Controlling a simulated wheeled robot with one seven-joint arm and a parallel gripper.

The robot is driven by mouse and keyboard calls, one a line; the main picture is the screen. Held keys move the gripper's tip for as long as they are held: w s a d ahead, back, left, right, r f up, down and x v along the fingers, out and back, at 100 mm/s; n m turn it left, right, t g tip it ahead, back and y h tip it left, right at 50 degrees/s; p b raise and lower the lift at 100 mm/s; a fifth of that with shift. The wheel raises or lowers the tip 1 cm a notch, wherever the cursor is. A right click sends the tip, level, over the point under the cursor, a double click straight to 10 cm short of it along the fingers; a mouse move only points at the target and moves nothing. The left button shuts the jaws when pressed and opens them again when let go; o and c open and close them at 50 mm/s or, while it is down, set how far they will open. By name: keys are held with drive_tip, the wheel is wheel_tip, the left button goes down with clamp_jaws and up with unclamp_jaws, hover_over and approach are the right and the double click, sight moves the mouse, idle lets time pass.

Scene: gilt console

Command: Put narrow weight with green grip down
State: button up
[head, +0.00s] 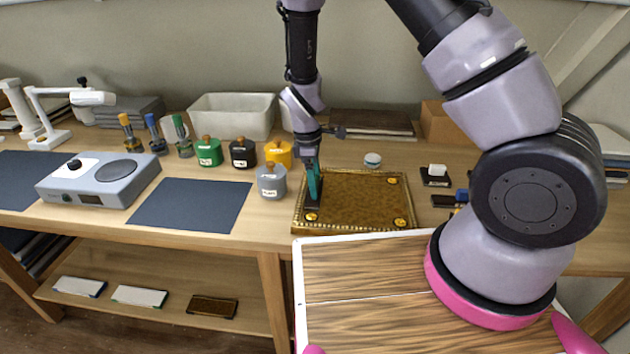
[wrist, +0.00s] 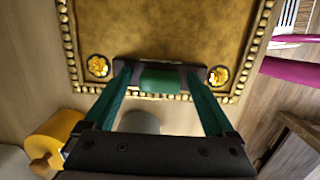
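The narrow weight, a dark bar with a green grip (wrist: 160,81), lies along one edge of the gilt tray (wrist: 185,30) in the wrist view, between two yellow rosettes. In the head view, my gripper (head: 313,200) hangs over the left edge of the gilt tray (head: 360,200) and largely hides the weight. In the wrist view, my gripper (wrist: 160,80) has its teal fingers spread wide, one at each end of the green grip. Narrow dark gaps show between grip and fingers. Whether the weight rests fully on the tray is hard to see.
A grey canister (head: 271,182) stands close to the tray's left; a yellow canister (head: 278,152) stands behind it. A dark mat (head: 190,205) and a grey scale (head: 100,180) lie further left. A white-topped black block (head: 436,175) sits to the right.

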drive_tip(key=d+r+m+y, duration=0.1)
drive_tip(key=d+r+m, duration=0.15)
drive_tip(key=r, duration=0.85)
drive_tip(key=d+r+m+y, duration=0.1)
drive_tip(key=r+m, duration=0.2)
drive_tip(key=r, duration=0.9)
drive_tip(key=s+d+r+m+t, duration=0.3)
drive_tip(key=s+d+r+m, duration=0.4)
drive_tip(key=r, duration=0.2)
drive_tip(key=s+d+r+m+t+y, duration=0.1)
drive_tip(key=s+d+r+m+t, duration=0.3)
drive_tip(key=s+d+r+m, duration=0.3)
wheel_tip(320, 180, up, 3)
drive_tip(key=shift+s+d+f, duration=0.15)
drive_tip(key=shift+s+d, duration=0.25)
drive_tip(key=shift+s, duration=0.1)
drive_tip(key=shift+m, duration=0.25)
idle(3.2)
